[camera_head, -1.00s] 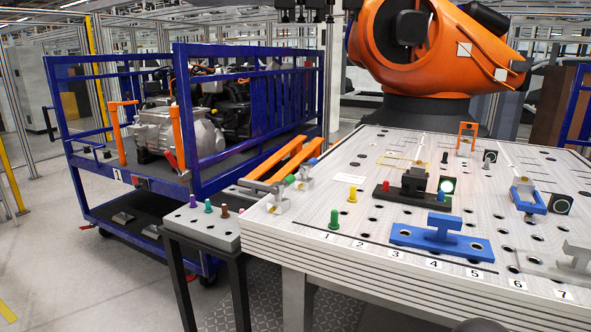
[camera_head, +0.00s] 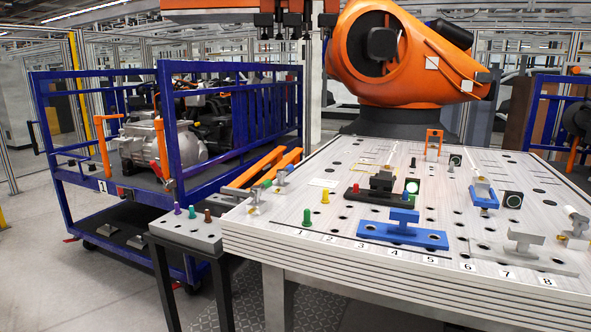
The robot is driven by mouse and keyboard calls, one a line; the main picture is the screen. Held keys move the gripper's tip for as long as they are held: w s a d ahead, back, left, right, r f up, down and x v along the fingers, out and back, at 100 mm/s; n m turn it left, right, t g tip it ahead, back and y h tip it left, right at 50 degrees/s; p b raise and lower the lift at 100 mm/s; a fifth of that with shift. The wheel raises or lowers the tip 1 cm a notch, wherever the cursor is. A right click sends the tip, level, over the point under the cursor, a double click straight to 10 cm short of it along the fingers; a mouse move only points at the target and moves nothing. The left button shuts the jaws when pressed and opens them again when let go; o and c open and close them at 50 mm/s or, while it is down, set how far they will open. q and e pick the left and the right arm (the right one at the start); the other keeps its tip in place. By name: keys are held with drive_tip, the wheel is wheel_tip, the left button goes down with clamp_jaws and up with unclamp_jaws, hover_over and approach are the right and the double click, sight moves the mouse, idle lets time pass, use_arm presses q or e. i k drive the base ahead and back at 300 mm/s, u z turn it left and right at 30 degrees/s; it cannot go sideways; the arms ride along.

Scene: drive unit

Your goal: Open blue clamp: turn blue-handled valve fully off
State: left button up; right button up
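A blue part with a pale, raised piece on top (camera_head: 483,194) stands at the right of the worktable, beside a dark square block; it looks like the blue clamp, but its handle position is too small to tell. A larger blue T-shaped block on a flat blue base (camera_head: 402,232) sits near the table's front, behind the number labels. I cannot tell for sure which blue part carries the valve handle. Neither of my grippers is in view, and nothing touches the blue parts.
The perforated worktable (camera_head: 330,222) also holds green and yellow pegs, a black fixture (camera_head: 383,183) with a lit green lamp, and a grey T-shaped block (camera_head: 524,240). An orange robot arm (camera_head: 410,65) stands behind it. A blue cart (camera_head: 180,175) is at left. Floor at front left is clear.

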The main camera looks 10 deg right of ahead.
sight(281, 175)
drive_tip(key=i, duration=0.85)
drive_tip(key=u, duration=0.05)
